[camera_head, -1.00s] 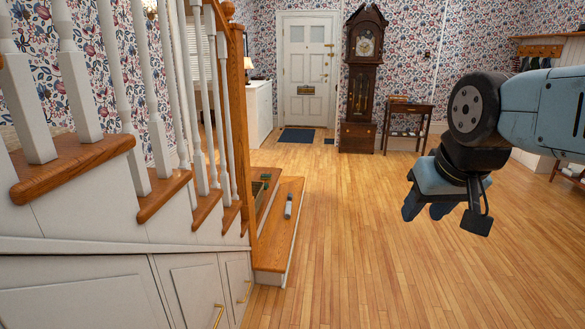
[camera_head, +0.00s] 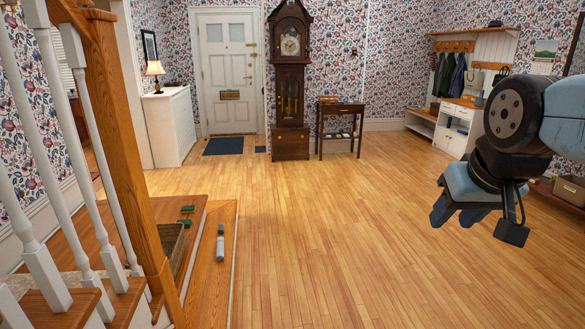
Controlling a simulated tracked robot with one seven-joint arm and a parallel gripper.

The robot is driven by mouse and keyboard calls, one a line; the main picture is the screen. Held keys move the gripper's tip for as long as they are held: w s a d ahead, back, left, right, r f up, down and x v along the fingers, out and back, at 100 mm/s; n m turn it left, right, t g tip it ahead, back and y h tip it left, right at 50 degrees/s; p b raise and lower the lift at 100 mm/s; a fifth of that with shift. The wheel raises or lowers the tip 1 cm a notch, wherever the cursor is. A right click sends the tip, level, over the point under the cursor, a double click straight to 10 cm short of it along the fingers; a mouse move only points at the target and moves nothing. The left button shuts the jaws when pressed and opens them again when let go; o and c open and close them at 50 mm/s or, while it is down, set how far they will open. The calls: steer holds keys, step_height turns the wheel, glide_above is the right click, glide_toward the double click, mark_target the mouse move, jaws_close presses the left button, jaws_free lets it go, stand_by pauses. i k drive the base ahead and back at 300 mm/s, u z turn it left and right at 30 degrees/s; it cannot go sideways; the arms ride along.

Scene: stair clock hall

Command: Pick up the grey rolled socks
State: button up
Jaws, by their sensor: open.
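I cannot make out any grey rolled socks for certain. A small slim grey object (camera_head: 220,243) with a darker end lies on the low wooden step (camera_head: 222,280) at the lower left; it is too small to tell what it is. My gripper (camera_head: 455,215) is open and empty, raised in the air at the right, fingers pointing down. It is well apart from the step and the grey object.
A basket (camera_head: 172,245) and two small green things (camera_head: 187,209) are beside the step. The staircase post (camera_head: 125,130) and balusters fill the left. A tall clock (camera_head: 290,85), a small table (camera_head: 340,112) and a white cabinet (camera_head: 172,125) stand at the back. The middle floor is clear.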

mark_target(221, 228)
steer(key=z, duration=0.15)
steer(key=i, duration=2.25)
steer(key=u, duration=0.55)
steer(key=i, duration=1.05)
steer(key=u, duration=0.9)
steer(key=i, duration=1)
steer(key=u, duration=0.45)
steer(key=k, duration=0.85)
steer(key=u, duration=0.2)
steer(key=i, duration=0.85)
steer(key=z, duration=0.05)
